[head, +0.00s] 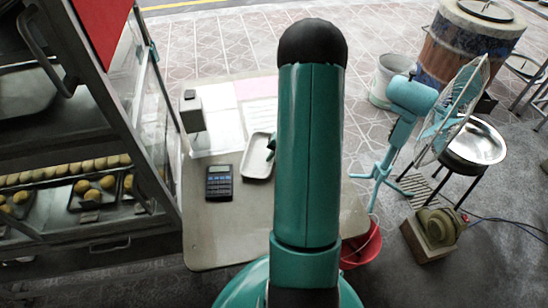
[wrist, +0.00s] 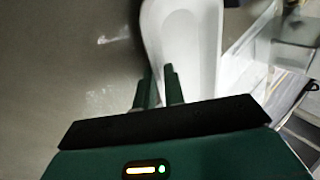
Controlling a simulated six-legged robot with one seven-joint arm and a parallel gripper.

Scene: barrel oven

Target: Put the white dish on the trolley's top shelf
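The white dish (head: 257,165) is a long shallow tray with rounded corners on the beige table, partly hidden behind my arm in the head view. In the wrist view the dish (wrist: 185,35) runs away from my gripper (wrist: 160,72). The two green fingers stand close together at the dish's near left rim, with a narrow gap between them. The left finger is over the rim's outer side and the right one over the inside. I cannot tell whether they press on it. In the head view only a bit of my gripper (head: 271,147) shows beside my arm. No shelf is clearly identifiable as the trolley's top shelf.
A black calculator (head: 219,183) lies left of the dish, and a white scale (head: 193,112) stands behind it. A metal and glass cabinet (head: 75,235) with several bun trays stands at the left. A blue fan (head: 408,110) and red bucket (head: 362,245) are at the right.

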